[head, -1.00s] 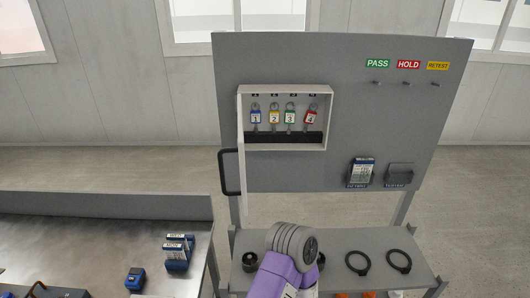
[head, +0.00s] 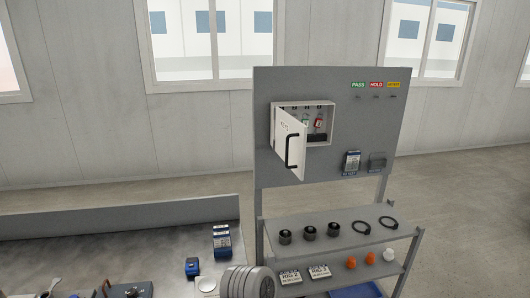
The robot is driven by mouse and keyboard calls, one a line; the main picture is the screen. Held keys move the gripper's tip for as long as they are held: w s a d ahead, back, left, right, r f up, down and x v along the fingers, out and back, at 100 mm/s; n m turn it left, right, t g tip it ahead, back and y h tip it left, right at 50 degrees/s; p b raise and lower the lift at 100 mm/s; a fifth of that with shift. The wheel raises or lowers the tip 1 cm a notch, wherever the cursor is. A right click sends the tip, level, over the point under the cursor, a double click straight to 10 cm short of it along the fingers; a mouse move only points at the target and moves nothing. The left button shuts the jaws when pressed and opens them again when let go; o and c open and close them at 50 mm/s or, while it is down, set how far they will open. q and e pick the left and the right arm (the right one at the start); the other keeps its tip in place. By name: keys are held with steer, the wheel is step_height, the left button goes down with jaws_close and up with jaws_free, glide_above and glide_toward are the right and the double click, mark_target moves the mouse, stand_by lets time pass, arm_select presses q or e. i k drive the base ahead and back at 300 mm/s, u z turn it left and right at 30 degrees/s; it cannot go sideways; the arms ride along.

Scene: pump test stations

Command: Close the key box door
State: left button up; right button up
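The white key box (head: 329,123) is fixed to the grey panel in the head view. Its door (head: 290,143) is hinged on the left side and stands partly open, swung out toward me. A black handle (head: 292,150) is on the door's outer face. Some key tags (head: 319,122) show inside to the right of the door; the others are hidden behind it. Neither of my grippers is in view; a grey ribbed part of my own arm shows at the bottom edge.
The grey panel (head: 345,90) carries PASS, HOLD and RETEST labels and two holders. Below it, a shelf (head: 345,240) bears black rings. A metal bench (head: 130,255) with blue devices stands at left.

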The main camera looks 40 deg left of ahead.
mark_target(283, 141)
steer(key=u, duration=1.1)
steer(key=i, duration=0.5)
